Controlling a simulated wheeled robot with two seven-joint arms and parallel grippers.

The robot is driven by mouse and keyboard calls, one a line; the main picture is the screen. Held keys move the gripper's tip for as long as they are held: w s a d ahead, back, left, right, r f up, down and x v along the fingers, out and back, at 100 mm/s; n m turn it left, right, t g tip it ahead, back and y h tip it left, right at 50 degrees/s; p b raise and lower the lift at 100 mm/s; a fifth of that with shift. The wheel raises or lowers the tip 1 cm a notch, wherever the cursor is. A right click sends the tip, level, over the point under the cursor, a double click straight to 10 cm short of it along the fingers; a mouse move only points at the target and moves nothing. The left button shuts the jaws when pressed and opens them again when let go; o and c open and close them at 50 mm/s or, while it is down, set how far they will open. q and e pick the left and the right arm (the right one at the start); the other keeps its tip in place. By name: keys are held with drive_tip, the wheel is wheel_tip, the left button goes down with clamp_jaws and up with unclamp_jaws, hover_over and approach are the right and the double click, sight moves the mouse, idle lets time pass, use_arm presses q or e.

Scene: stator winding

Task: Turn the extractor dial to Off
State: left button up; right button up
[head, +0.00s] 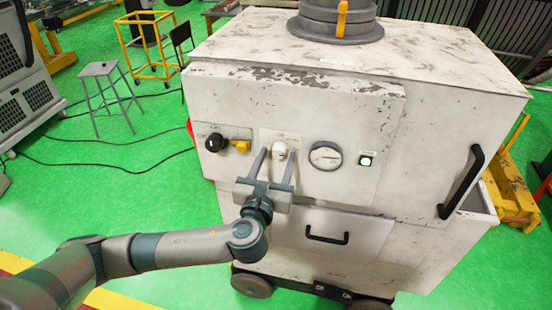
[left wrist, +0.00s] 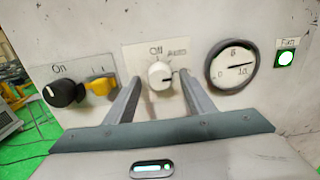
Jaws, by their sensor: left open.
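The white extractor dial (head: 280,150) sits on a pale plate on the front of the white machine. In the left wrist view the dial (left wrist: 160,73) has a label reading "Off" above it and a second, blurred label to its upper right. A dark mark on the dial seems to point right, away from "Off". My left gripper (head: 279,155) is open, with its fingers reaching toward the panel on either side of the dial. In the left wrist view the fingertips (left wrist: 161,77) flank the dial with gaps; I see no contact. My right gripper is not in view.
A black knob (head: 215,142) with a yellow part (head: 240,146) is left of the dial. A round gauge (head: 325,156) and a lit green-white Fan button (head: 366,160) are to its right. A drawer with a black handle (head: 327,236) is below.

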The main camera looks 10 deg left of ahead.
use_arm(q)
drive_tip(key=c, duration=1.1)
drive_tip(key=shift+o, duration=0.2)
drive_tip(key=shift+n, duration=0.4)
drive_tip(key=n, duration=0.3)
drive_tip(key=shift+f, duration=0.1)
drive_tip(key=n+b, duration=0.1)
drive_tip(key=n, duration=0.3)
drive_tip(key=shift+d+n, duration=0.1)
drive_tip(key=shift+n, duration=0.3)
drive_tip(key=n, duration=0.9)
drive_tip(key=shift+n, duration=0.3)
